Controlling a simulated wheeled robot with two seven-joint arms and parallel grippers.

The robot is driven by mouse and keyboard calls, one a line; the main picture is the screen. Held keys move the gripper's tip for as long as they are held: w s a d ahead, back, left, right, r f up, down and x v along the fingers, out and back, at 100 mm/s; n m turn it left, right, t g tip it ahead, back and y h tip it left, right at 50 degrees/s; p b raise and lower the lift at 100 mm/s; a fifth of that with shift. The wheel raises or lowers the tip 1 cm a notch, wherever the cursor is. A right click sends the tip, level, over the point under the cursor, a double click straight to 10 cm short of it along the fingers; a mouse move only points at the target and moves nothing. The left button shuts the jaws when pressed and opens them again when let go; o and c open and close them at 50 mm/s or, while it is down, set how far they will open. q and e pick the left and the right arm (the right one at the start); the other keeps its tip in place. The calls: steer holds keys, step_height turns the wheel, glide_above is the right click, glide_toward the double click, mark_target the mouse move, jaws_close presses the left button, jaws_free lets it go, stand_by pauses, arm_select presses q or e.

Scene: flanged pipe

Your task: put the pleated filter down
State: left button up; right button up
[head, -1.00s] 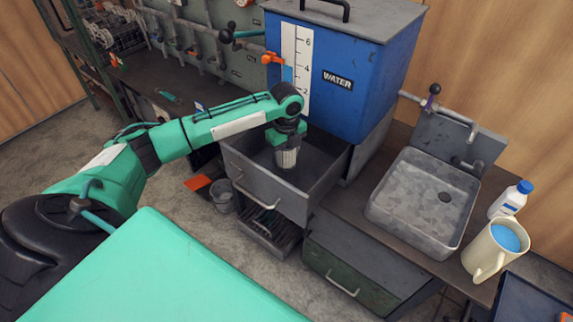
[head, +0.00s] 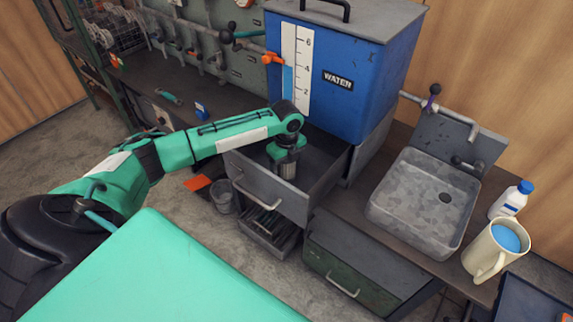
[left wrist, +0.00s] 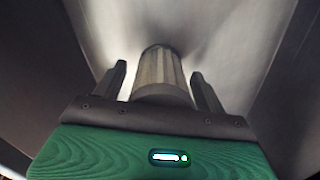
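The pleated filter (head: 287,170) is a small grey ribbed cylinder. It is upright inside the open grey drawer (head: 270,188) below the blue water tank. My left gripper (head: 286,160) reaches down into the drawer over it. In the left wrist view, the filter (left wrist: 160,72) stands between the two dark fingers of my left gripper (left wrist: 160,78), with a narrow gap showing on each side, so the fingers look open around it. The filter's lower end and its contact with the drawer floor cannot be made out. My right gripper is out of view.
The blue water tank (head: 375,50) rises behind the drawer. A metal sink (head: 415,215), a white bottle (head: 510,200) and a jug of blue liquid (head: 485,262) are at right. A grey bucket (head: 222,195) stands on the floor left of the drawer.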

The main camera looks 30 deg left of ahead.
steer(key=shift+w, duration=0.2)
arm_select(q)
steer(key=shift+r, duration=0.4)
step_height(320, 180, up, 5)
steer(key=shift+w+f, duration=0.1)
step_height(320, 180, up, 6)
steer(key=shift+r, duration=0.4)
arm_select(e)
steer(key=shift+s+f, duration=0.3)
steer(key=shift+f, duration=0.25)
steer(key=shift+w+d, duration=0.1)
